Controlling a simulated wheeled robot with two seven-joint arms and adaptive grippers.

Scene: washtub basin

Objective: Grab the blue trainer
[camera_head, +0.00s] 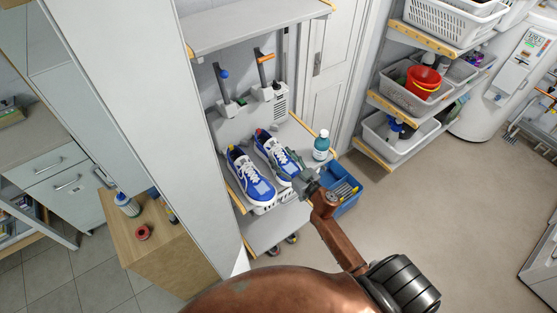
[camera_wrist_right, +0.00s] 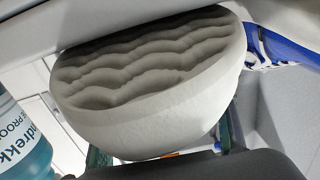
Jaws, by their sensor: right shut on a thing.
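Two blue and white trainers stand side by side on the narrow shelf in the head view: a left one (camera_head: 250,178) and a right one (camera_head: 270,150). My right gripper (camera_head: 297,174) is shut on the near, toe end of the right trainer. In the right wrist view the pale wavy sole of this trainer (camera_wrist_right: 150,75) fills the middle, between the two fingers. Part of the other blue trainer (camera_wrist_right: 285,50) shows at the right edge there. My gripper hides part of the held trainer's toe in the head view. My left gripper is not in view.
A teal bottle (camera_head: 321,146) stands just right of the held trainer; it is close in the wrist view (camera_wrist_right: 20,140). A blue crate (camera_head: 347,203) is beside my right gripper. Shelf boards lie above and below the trainers. Open floor (camera_head: 440,215) lies to the right.

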